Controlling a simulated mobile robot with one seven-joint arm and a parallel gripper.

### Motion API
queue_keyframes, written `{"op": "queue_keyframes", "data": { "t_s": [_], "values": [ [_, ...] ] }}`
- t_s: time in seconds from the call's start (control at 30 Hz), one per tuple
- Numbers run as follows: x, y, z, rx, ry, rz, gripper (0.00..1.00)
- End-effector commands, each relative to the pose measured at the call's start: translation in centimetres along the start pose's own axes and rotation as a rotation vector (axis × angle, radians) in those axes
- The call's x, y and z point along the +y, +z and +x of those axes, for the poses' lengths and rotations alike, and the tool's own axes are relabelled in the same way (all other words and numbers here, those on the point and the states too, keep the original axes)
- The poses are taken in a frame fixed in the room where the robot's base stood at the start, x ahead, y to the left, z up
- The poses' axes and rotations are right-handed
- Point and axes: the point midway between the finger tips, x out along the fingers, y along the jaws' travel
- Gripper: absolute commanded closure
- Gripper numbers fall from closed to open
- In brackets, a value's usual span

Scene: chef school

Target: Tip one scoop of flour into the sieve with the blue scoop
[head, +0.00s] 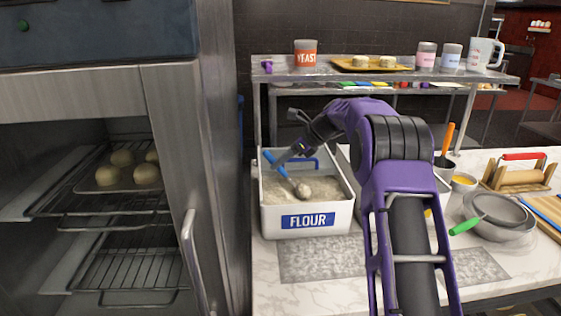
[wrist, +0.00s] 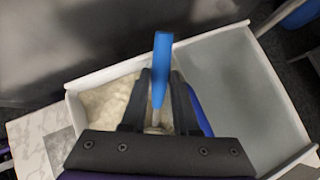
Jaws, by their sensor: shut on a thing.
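My gripper (head: 283,161) is shut on the blue handle of the scoop (head: 282,172), inside the back left of the white flour bin (head: 307,220). The scoop tilts down to the right. Its bowl is at the flour (head: 325,187) and looks heaped with pale flour; I cannot tell whether it is clear of the surface. In the wrist view the blue handle (wrist: 162,55) stands between the fingers, and the bowl is mostly hidden.
A rack shelf (head: 400,76) with a yeast jar (head: 306,53), a tray and pink and blue jars stands behind. An oven with buns (head: 128,170) is at left.

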Motion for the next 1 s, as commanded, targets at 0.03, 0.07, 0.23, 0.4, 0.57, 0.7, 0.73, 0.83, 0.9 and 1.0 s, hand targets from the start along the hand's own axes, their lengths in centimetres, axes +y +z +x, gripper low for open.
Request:
{"op": "queue_keyframes", "data": {
  "t_s": [0.03, 0.07, 0.23, 0.4, 0.57, 0.7, 0.73, 0.83, 0.9, 1.0],
  "values": [
    [0.0, 0.0, 0.0, 0.0, 0.0, 0.0, 1.0],
    [0.0, 0.0, 0.0, 0.0, 0.0, 0.0, 1.0],
    [0.0, 0.0, 0.0, 0.0, 0.0, 0.0, 1.0],
    [0.0, 0.0, 0.0, 0.0, 0.0, 0.0, 1.0],
    [0.0, 0.3, -0.3, -0.001, -0.001, -0.001, 1.0],
    [-0.1, 1.1, -1.1, -0.001, -0.002, -0.001, 1.0],
    [-0.1, 1.3, -1.2, -0.001, -0.003, -0.001, 1.0],
    [0.0, 1.7, -1.7, -0.001, -0.002, -0.001, 1.0],
    [0.0, 2.1, -2.1, -0.001, -0.001, -0.002, 1.0],
    [-0.1, 2.6, -2.7, -0.001, -0.002, -0.001, 1.0]
  ]
}}
